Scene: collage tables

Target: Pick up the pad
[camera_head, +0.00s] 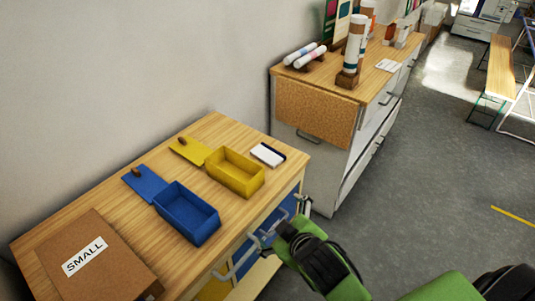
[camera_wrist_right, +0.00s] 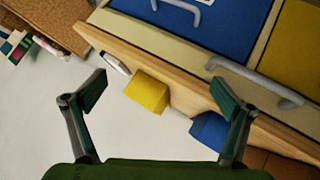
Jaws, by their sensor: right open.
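The pad (camera_head: 268,155) is a small white block with a dark edge. It lies flat near the right end of the wooden desk top (camera_head: 225,130), beside the yellow box. In the right wrist view the pad (camera_wrist_right: 116,63) shows small near the left fingertip, further off than the finger. My right gripper (camera_head: 278,219) is at the desk's front edge by the drawers, open and empty, apart from the pad. It also shows open in the right wrist view (camera_wrist_right: 160,84). My left gripper is not in view.
An open yellow box (camera_head: 235,174) and an open blue box (camera_head: 187,214) stand left of the pad, lids beside them. A brown box marked SMALL (camera_head: 95,262) is at the near left. Drawer handles (camera_wrist_right: 258,82) stick out in front. A cork-sided cabinet (camera_head: 315,117) stands behind.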

